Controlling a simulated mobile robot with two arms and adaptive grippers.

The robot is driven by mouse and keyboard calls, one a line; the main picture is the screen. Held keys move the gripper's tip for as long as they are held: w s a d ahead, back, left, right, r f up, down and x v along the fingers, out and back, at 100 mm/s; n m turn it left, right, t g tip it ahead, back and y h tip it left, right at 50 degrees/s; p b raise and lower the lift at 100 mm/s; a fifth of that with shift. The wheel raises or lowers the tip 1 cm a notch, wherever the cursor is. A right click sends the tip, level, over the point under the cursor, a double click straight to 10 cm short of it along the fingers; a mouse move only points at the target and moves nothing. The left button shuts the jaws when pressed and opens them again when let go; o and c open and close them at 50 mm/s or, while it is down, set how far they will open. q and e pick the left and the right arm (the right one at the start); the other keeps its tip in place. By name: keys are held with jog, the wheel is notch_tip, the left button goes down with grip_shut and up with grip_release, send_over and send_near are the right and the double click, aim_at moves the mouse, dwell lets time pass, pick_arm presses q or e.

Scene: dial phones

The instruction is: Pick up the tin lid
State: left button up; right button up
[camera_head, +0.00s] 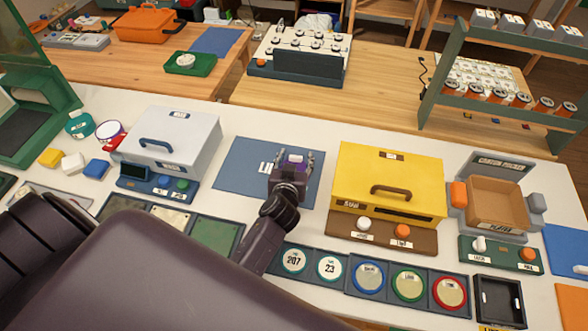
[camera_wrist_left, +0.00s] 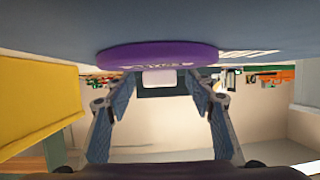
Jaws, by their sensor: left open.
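In the left wrist view the purple lid (camera_wrist_left: 158,55) is a flat disc with lettering, lying against the mat. My right gripper is out of view.
A grey box (camera_head: 175,140) stands left of the mat, and a yellow box (camera_head: 385,180) with a brown handle stands close on the right. A row of round dials (camera_head: 368,277) lies in front. Bare white table (camera_head: 245,125) shows behind the mat.

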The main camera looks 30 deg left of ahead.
pick_arm(q)
jog(key=shift+c, duration=0.5)
jog(key=c, duration=1)
jog(key=shift+c, duration=0.7)
jog(key=shift+r, duration=0.15)
